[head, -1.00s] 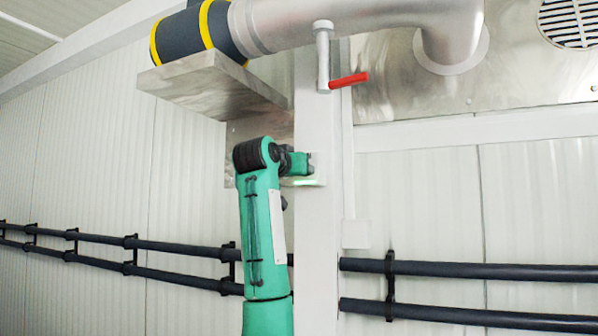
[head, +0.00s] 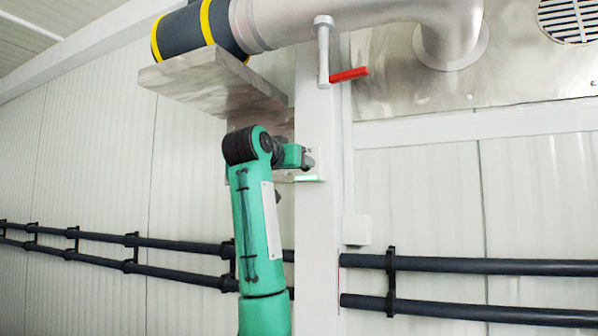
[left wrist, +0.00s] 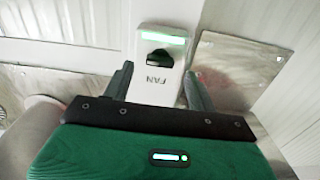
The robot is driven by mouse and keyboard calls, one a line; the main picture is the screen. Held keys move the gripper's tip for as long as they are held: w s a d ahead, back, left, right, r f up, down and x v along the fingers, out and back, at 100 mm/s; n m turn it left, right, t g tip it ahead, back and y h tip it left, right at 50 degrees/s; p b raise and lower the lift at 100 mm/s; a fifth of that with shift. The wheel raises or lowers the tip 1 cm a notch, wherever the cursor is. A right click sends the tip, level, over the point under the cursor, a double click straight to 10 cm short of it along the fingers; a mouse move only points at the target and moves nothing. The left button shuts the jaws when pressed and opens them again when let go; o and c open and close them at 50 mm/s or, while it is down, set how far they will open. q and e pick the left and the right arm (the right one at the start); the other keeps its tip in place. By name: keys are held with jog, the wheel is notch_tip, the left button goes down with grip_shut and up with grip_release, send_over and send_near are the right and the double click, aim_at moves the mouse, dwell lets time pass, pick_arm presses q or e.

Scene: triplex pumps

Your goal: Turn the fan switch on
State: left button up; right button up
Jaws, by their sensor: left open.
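The fan switch (left wrist: 158,62) is a white box on the wall post. In the left wrist view it appears upside down, with the label FAN, a black knob (left wrist: 157,59) and a lit green strip. In the head view only part of the switch (head: 312,179) shows, with a green glow at its lower edge; my arm hides the rest. My left gripper (left wrist: 157,80) is open and empty, facing the box with one finger on each side of the lettering. It also shows from the side in the head view (head: 309,160). Contact cannot be told. My right gripper is not in view.
A metal ledge (head: 215,84) juts out above my left arm. A pipe with a red-handled valve (head: 349,75) is higher up. Dark horizontal pipes (head: 470,267) run along the wall lower down. A small white box (head: 356,230) is right of the post.

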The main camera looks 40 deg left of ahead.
pick_arm(q)
jog(key=b+v, duration=0.3)
jog(key=v, duration=0.7)
jog(key=shift+s+b, duration=0.35)
